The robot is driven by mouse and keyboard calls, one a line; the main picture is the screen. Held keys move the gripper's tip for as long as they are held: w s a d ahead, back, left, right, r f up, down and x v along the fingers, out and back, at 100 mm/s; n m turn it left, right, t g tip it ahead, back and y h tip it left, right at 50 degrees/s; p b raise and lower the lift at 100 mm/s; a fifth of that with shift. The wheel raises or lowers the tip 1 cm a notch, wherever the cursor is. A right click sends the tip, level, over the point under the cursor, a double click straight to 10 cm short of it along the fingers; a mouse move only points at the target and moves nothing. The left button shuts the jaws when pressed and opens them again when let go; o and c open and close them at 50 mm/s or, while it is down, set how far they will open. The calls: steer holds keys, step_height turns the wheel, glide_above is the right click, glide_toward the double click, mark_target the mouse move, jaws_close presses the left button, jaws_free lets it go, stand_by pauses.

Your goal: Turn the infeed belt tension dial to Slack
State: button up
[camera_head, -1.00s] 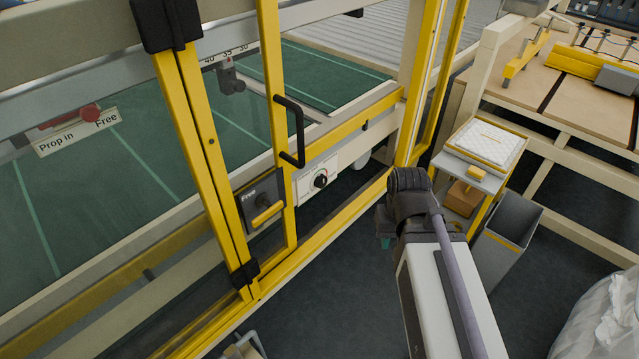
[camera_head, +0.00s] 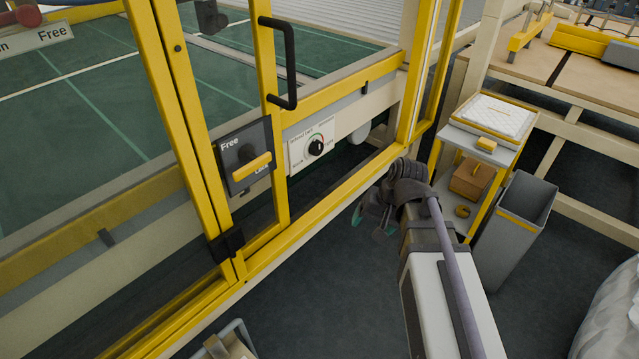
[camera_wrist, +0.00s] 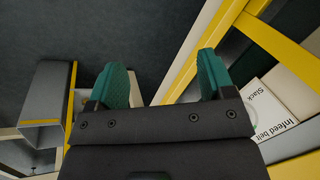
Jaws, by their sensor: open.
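The infeed belt tension dial (camera_head: 316,147) is a round black knob on a white panel (camera_head: 299,154) with a coloured arc. It sits on the beige machine rail, seen between yellow guard posts. Its pointer setting is too small to read. In the wrist view part of the panel (camera_wrist: 272,105) shows at the right, upside down, with "Slack" and "Infeed belt" legible; the knob is out of sight there. My gripper (camera_head: 372,222) is open and empty, to the right of and below the dial in the head view, apart from it. Its green fingertips (camera_wrist: 162,82) are spread.
A yellow-framed guard with a black handle (camera_head: 291,62) and a "Free" latch plate (camera_head: 246,157) stands left of the dial. A yellow lower rail (camera_head: 330,198) runs below the dial. A grey bin (camera_head: 512,225) and small shelf stand at right. Dark floor is clear between.

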steer(key=shift+o, duration=0.3)
steer(key=w+a+f+m+t+y+b, duration=0.2)
steer(key=w+a+f+m+y+b, duration=0.2)
steer(key=w+f+b, duration=0.5)
steer(key=shift+w+f+m+t+y+b, duration=0.3)
steer(key=shift+w+f+m+t+y, duration=0.2)
steer(key=shift+m, duration=0.4)
steer(key=m+t+y+b, duration=0.2)
steer(key=m+t+y, duration=0.45)
steer(key=m, duration=1.25)
glide_toward(320, 151)
steer(key=shift+t+h, duration=0.75)
steer(key=shift+h, duration=0.1)
steer(key=x, duration=0.6)
steer(key=s+a+x, duration=0.1)
steer(key=x, duration=0.3)
steer(key=shift+r, duration=0.25)
steer(key=shift+c, duration=0.3)
steer(key=c, duration=0.9)
steer(key=shift+o, duration=0.2)
